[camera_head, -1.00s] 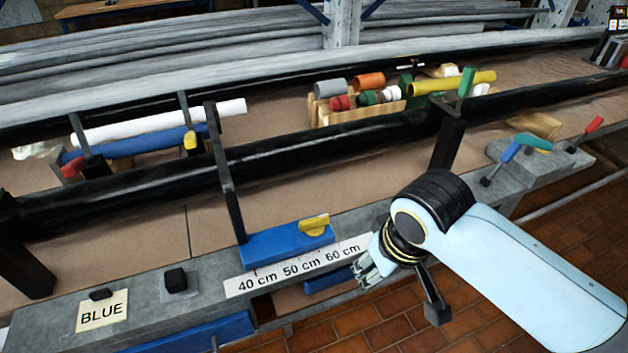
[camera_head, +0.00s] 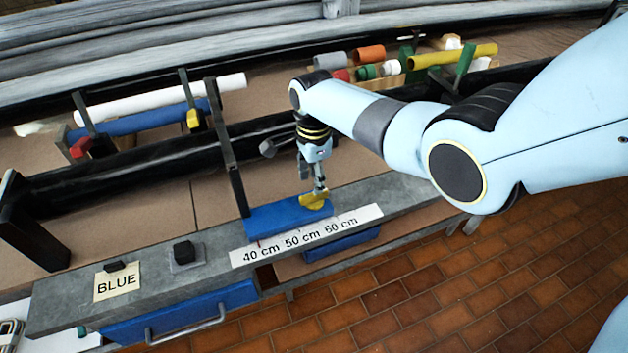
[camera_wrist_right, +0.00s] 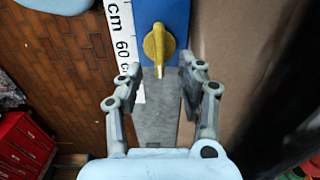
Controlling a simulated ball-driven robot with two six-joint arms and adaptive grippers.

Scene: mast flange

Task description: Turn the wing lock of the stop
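The yellow wing lock (camera_head: 315,201) sits on the blue stop (camera_head: 285,217), beside the white centimetre scale (camera_head: 305,236). In the right wrist view the wing lock (camera_wrist_right: 158,46) shows a raised ridge running nearly up and down the picture, along the blue stop (camera_wrist_right: 178,12). My right gripper (camera_head: 317,184) points down over the wing lock in the head view. In the right wrist view my right gripper (camera_wrist_right: 161,72) is open and empty, with the wing lock just beyond the gap between its fingertips. Whether a fingertip touches it I cannot tell. My left gripper is not in view.
A dark upright arm (camera_head: 228,150) stands just left of the stop. A black rail (camera_head: 100,182) runs behind. Coloured tubes (camera_head: 369,54) lie farther back. A BLUE label (camera_head: 117,283) and a blue drawer (camera_head: 185,311) are at front left.

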